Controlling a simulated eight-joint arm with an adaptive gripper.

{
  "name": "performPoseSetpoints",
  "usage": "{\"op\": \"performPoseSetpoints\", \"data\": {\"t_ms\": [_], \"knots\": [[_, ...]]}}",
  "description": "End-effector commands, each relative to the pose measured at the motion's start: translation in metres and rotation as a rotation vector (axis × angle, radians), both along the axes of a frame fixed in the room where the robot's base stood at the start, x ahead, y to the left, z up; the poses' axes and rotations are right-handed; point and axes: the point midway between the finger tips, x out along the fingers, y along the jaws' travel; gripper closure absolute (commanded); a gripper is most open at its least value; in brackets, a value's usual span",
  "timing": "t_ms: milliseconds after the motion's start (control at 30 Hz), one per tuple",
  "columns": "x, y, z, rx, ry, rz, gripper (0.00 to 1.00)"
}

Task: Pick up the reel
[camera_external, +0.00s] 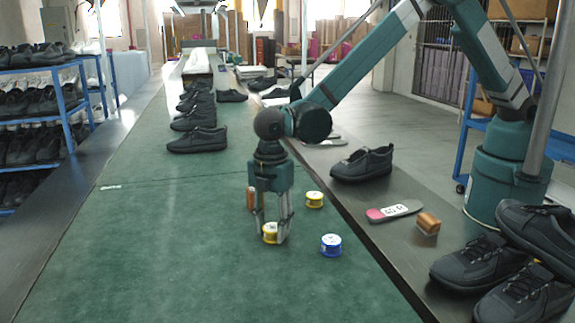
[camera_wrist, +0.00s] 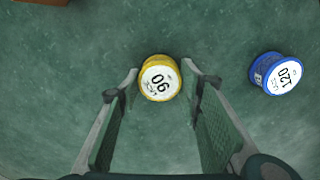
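A yellow reel with a white label (camera_external: 269,233) stands on the green mat (camera_external: 150,250). My gripper (camera_external: 272,239) points down at it, with its fingers around or just in front of it. In the wrist view the yellow reel (camera_wrist: 160,78) shows between the tips of my open gripper (camera_wrist: 160,76), with a gap on each side. A blue reel marked 120 (camera_external: 331,245) stands to the right; it also shows in the wrist view (camera_wrist: 275,74). Another yellow reel (camera_external: 314,200) stands farther back. A copper-brown reel (camera_external: 250,199) is partly hidden behind my gripper.
Dark shoes (camera_external: 197,139) stand in a row farther back on the mat. On the dark side ledge are a shoe (camera_external: 362,164), a grey and pink insole (camera_external: 394,212), a copper-brown reel (camera_external: 428,223) and several shoes at front right. The mat's left and front are clear.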

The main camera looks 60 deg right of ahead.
Motion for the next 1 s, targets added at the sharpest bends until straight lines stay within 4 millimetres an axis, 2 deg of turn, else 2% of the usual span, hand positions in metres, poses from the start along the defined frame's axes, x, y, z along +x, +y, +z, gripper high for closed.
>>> {"op": "performPoseSetpoints", "data": {"t_ms": [33,100,367,567,767,1000], "knots": [[0.000,0.000,0.000,0.000,0.000,0.000,0.72],[0.000,0.000,0.000,0.000,0.000,0.000,0.78],[0.000,0.000,0.000,0.000,0.000,0.000,0.78],[0.000,0.000,0.008,0.000,0.000,0.000,0.78],[0.000,0.000,0.029,0.000,0.000,0.000,0.78],[0.000,0.000,0.066,0.000,0.000,0.000,0.78]]}}
